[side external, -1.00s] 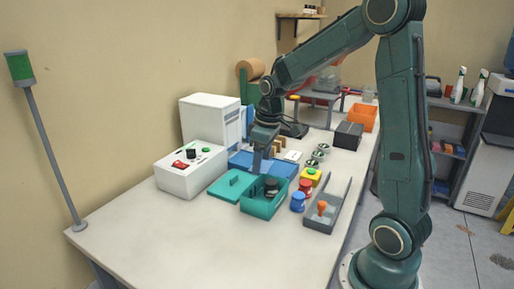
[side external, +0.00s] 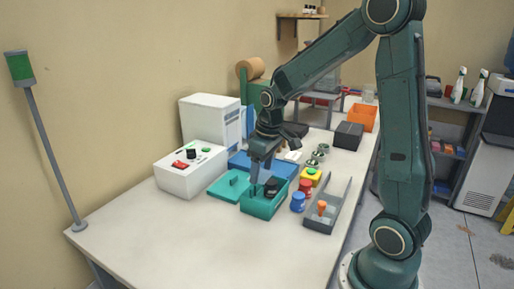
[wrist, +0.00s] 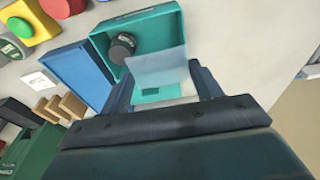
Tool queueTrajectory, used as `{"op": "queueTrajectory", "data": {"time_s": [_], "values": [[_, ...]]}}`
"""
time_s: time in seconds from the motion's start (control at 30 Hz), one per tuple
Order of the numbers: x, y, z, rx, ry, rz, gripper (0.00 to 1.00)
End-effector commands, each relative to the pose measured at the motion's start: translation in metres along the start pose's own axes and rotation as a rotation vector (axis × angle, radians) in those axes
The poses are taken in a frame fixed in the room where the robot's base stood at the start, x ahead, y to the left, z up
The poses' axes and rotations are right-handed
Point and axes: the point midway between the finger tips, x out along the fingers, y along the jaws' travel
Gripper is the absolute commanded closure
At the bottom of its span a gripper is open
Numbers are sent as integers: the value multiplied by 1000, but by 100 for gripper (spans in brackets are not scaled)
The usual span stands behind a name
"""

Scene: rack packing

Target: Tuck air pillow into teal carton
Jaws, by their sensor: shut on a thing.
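The teal carton (side external: 259,211) stands open on the table, with a dark round object (side external: 271,186) inside. The carton (wrist: 171,22) and the dark object (wrist: 122,46) also show in the wrist view. My gripper (side external: 261,179) points down over the carton's left part. In the wrist view my gripper (wrist: 160,76) is shut on the pale, see-through air pillow (wrist: 158,66), which spans between the fingers. The pillow overlaps the near edge of the carton in that view. I cannot tell whether it touches the carton. The pillow is hard to make out in the side view.
The front table is clear.

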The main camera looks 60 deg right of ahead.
Motion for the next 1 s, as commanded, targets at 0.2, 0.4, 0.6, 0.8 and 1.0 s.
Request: {"op": "queueTrajectory", "data": {"time_s": [0.2,0.4,0.6,0.8,1.0], "values": [[19,0,3,0,-3,-1,57],[35,0,6,-1,-3,-1,57],[46,0,7,-1,-2,-1,57],[51,0,8,-1,-1,0,57],[51,0,8,-1,-1,0,57]]}}
